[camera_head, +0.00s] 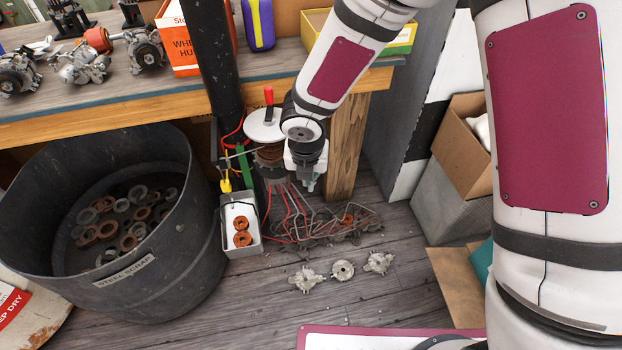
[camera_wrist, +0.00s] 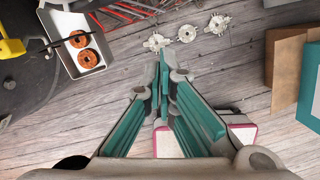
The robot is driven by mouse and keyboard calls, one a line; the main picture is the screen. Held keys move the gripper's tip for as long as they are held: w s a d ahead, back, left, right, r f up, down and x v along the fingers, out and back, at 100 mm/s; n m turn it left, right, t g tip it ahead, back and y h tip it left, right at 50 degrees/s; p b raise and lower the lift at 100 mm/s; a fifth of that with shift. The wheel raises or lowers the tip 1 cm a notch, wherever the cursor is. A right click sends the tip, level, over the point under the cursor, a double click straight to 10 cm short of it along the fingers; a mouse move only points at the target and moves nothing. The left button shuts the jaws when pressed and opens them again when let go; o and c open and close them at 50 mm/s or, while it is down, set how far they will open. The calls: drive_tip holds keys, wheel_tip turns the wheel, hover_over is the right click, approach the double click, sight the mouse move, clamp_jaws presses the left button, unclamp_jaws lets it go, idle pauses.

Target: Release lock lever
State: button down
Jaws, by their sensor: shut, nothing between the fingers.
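A lever with a red grip (camera_head: 268,96) stands upright in the head view, at a white round plate (camera_head: 264,125) of the device by the black post. I take it to be the lock lever; no other lever is clear. It is not in the wrist view. My gripper (camera_head: 309,185) points down to the right of the device and below the plate, apart from the red grip. In the wrist view its teal fingers (camera_wrist: 164,60) come together at the tips with nothing between them. My wrist hides part of the device's right side.
A white tray (camera_head: 252,246) with copper-coloured rings stands under the device. Red wires and a tangle of metal (camera_head: 325,222) lie beside it. Metal parts (camera_head: 342,270) lie on the floor. A steel scrap bin (camera_head: 190,285) is left; a cardboard box (camera_head: 455,150) is right.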

drive_tip(key=p+v, duration=0.2)
drive_tip(key=v, duration=0.5)
drive_tip(key=shift+p, duration=0.3)
drive_tip(key=shift+d+r, duration=0.1)
drive_tip(key=shift+r, duration=0.05)
drive_tip(key=s+d+r+m+h, duration=0.2)
drive_tip(key=s+d+r+m, duration=0.2)
drive_tip(key=d+r+m, duration=0.5)
drive_tip(key=s+d+r+m+h, duration=0.2)
drive_tip(key=s+d+r+m, duration=0.1)
drive_tip(key=d+r+m, duration=0.6)
drive_tip(key=s+d+r+m+g+y, duration=0.1)
drive_tip(key=s+d+r+m+y, duration=0.1)
drive_tip(key=s+m, duration=0.8)
drive_tip(key=s+d+r+m+y, duration=0.2)
drive_tip(key=s+r+m, duration=0.1)
drive_tip(key=s+m, duration=0.65)
wheel_tip(320, 180, up, 15)
drive_tip(key=s+n+t+p, duration=0.1)
drive_tip(key=t+p, duration=0.1)
drive_tip(key=p, duration=1.1)
drive_tip(key=shift+s+d+n+t, duration=0.15)
drive_tip(key=shift+d+n+t, duration=0.15)
drive_tip(key=shift+n, duration=0.05)
